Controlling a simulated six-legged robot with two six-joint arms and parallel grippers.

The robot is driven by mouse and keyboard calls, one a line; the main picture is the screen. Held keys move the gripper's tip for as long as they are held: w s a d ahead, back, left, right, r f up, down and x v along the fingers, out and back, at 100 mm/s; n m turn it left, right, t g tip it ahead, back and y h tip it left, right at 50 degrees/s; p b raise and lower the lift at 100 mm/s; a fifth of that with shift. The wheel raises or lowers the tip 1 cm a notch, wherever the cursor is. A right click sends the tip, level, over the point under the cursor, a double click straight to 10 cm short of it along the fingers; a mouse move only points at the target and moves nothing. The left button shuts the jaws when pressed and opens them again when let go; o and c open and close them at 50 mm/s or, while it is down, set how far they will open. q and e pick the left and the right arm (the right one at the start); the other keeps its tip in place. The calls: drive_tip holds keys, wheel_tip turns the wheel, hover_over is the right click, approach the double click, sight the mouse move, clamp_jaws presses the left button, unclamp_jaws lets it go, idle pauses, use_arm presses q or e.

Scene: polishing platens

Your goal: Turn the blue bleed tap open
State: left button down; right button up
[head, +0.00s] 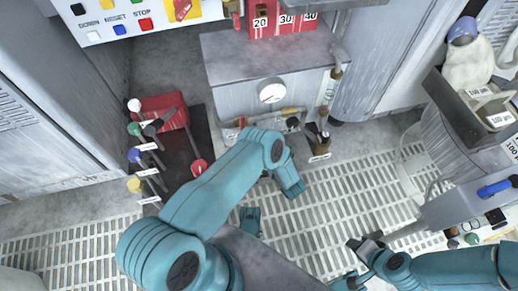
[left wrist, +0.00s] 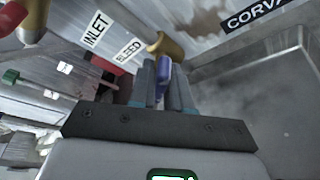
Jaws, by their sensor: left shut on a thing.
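In the left wrist view, the blue bleed tap handle (left wrist: 164,69) sits between the fingers of my left gripper (left wrist: 161,82), which is shut on it. The brass tap body (left wrist: 168,46) shows just beyond the fingertips, beside a white BLEED label (left wrist: 130,48). The handle's exact angle is hard to tell because the fingers cover much of it. In the head view, my teal left arm reaches towards the grey cabinet; its fingertips and the blue tap are hidden. My right gripper (head: 366,243) is low at the right, over the grating, its jaws unclear.
An INLET label (left wrist: 97,37) is left of the BLEED label. In the head view, the grey cabinet carries a round gauge (head: 271,92) and brass pipework (head: 291,112). Colour-knobbed levers (head: 135,156) stand left. A grey tray (head: 470,110) is at right. Slatted flooring (head: 310,225) lies below.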

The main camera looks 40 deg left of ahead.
use_arm(q)
drive_tip(key=n+t+h, duration=0.1)
drive_tip(key=n+h, duration=0.1)
drive_tip(key=n, duration=0.1)
drive_tip(key=shift+a+n, duration=0.1)
drive_tip(key=shift+n, duration=0.2)
drive_tip(key=n+t+h, duration=0.1)
drive_tip(key=n, duration=0.1)
drive_tip(key=n+t, duration=0.1)
drive_tip(key=shift+r+n+h, duration=0.1)
drive_tip(key=shift+n+h, duration=0.3)
idle(0.5)
drive_tip(key=c, duration=1.2)
unclamp_jaws()
drive_tip(key=shift+o, duration=0.2)
